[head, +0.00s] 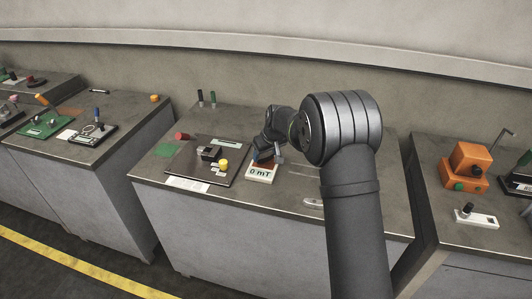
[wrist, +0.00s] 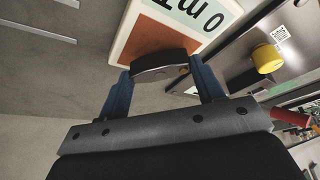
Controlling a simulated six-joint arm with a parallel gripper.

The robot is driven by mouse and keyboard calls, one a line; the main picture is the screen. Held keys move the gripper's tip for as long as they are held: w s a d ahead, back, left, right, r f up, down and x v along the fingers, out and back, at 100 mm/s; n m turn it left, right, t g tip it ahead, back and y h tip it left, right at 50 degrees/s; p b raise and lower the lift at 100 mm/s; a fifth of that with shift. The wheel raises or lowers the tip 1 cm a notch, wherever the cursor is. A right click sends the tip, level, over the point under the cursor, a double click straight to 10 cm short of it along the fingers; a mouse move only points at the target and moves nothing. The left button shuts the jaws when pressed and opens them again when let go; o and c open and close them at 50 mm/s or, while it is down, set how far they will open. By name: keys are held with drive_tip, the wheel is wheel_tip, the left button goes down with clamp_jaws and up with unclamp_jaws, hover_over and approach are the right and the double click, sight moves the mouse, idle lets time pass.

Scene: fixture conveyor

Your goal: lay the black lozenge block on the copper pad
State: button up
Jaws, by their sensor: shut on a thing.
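My gripper (wrist: 163,80) has its two blue fingers shut on the black lozenge block (wrist: 160,60) in the wrist view. The block's near face lies between the fingertips. The copper pad (wrist: 150,36) is the brown-orange area of a white-framed device, just beyond and partly behind the block. I cannot tell whether the block touches the pad. In the head view my gripper (head: 266,153) is low over the white device (head: 261,174), and the block is not clearly visible there.
The device's display reads "0 mT". Left of it in the head view, a dark plate (head: 190,165) carries a black part (head: 210,153) and a yellow cylinder (head: 224,164). A red cylinder (head: 182,136) stands farther left. Bare counter (head: 300,185) lies right of the device.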

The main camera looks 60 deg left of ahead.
drive_tip(key=shift+f, duration=0.4)
drive_tip(key=o, duration=1.2)
